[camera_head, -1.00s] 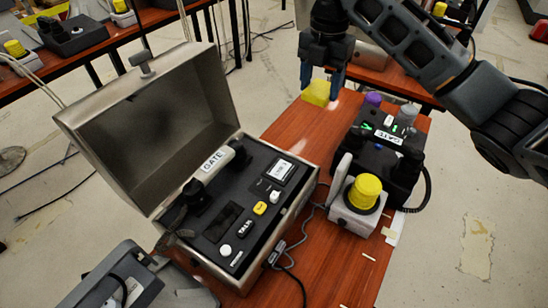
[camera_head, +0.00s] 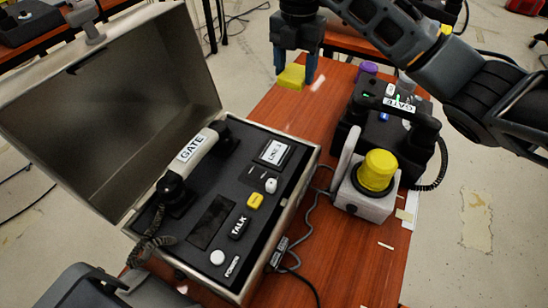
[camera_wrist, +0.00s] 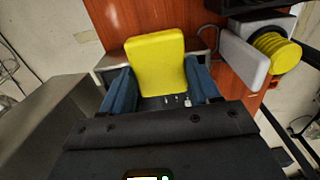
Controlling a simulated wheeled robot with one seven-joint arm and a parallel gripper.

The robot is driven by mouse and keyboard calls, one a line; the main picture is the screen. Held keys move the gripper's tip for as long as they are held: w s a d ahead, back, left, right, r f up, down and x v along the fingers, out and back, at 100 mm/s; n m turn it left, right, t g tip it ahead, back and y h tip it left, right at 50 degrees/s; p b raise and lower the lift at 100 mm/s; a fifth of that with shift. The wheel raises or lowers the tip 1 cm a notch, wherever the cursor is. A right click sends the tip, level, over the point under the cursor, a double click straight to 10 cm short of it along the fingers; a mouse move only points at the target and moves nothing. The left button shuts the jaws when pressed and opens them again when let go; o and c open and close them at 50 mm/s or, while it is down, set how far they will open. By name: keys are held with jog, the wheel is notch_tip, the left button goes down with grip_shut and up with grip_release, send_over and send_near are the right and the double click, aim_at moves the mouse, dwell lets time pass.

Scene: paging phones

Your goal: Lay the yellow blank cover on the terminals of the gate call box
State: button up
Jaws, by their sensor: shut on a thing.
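The yellow blank cover (camera_head: 292,78) is a flat yellow block. My gripper (camera_head: 295,66) is shut on it and holds it near the far end of the wooden table. In the wrist view the cover (camera_wrist: 156,55) sits between both blue fingers.
A black phone (camera_head: 412,103) also labelled GATE stands right of my gripper. Nearer is a white box with a yellow dome (camera_head: 378,170). A purple knob (camera_head: 367,69) is behind. Cables run beside the call box. Bare wood (camera_head: 340,260) shows at the front.

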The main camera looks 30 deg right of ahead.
send_over(274, 154)
notch_tip(274, 154, down, 8)
jog(key=shift+r+p, duration=0.25)
jog(key=shift+p, duration=0.2)
jog(key=shift+f, duration=2)
jog(key=shift+f, duration=0.1)
jog(key=o, duration=1.1)
jog(key=shift+c, duration=0.2)
notch_tip(274, 154, up, 12)
jog(key=p, duration=0.1)
jog(key=shift+p, duration=0.4)
